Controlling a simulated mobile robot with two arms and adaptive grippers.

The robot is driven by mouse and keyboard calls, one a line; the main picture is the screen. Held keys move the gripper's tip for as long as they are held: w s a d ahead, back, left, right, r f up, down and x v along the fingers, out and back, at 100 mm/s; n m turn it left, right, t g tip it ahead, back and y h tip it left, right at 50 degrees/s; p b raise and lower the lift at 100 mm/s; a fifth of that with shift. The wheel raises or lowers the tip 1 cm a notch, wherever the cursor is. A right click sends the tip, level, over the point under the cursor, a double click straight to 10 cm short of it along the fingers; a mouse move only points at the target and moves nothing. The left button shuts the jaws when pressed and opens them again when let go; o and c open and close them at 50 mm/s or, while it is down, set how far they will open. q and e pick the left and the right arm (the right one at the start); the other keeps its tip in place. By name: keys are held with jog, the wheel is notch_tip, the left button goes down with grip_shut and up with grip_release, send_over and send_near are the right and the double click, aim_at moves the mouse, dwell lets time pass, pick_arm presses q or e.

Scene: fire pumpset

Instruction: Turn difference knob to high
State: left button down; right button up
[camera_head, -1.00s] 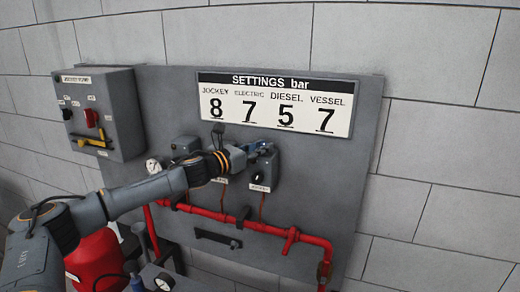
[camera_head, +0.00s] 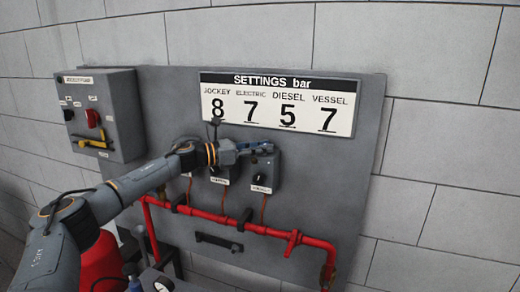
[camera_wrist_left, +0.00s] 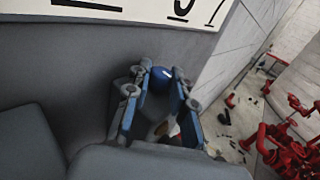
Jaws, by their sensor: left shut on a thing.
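The rightmost grey switch box (camera_head: 262,173) is on the grey panel, with a black round dial and a white label on its front. My left gripper (camera_head: 266,148) is at the top of this box, reaching in from the left. In the left wrist view its two fingers (camera_wrist_left: 162,95) are closed around a small blue rounded knob (camera_wrist_left: 160,76). The fingers and the gripper body hide part of the knob, and its marks cannot be read. My right gripper is in neither view.
A settings board (camera_head: 277,104) hangs just above the gripper. Red pipes (camera_head: 235,222) run below the boxes. A control box (camera_head: 101,115) with a red switch is at the left. My left arm covers part of the other switch boxes. The wall at right is clear.

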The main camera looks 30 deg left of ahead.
pick_arm(q)
jog(key=shift+a, duration=0.2)
jog(key=c, duration=1.4)
grip_release()
jog(key=shift+o, duration=1.3)
jog(key=shift+s+a+r, duration=0.1)
jog(key=shift+s+a, duration=0.05)
jog(key=shift+s, duration=0.05)
jog(key=shift+s+a, duration=0.2)
jog(key=shift+s, duration=0.1)
jog(key=v, duration=1.1)
jog(key=shift+s+a, duration=0.2)
jog(key=shift+s, duration=0.1)
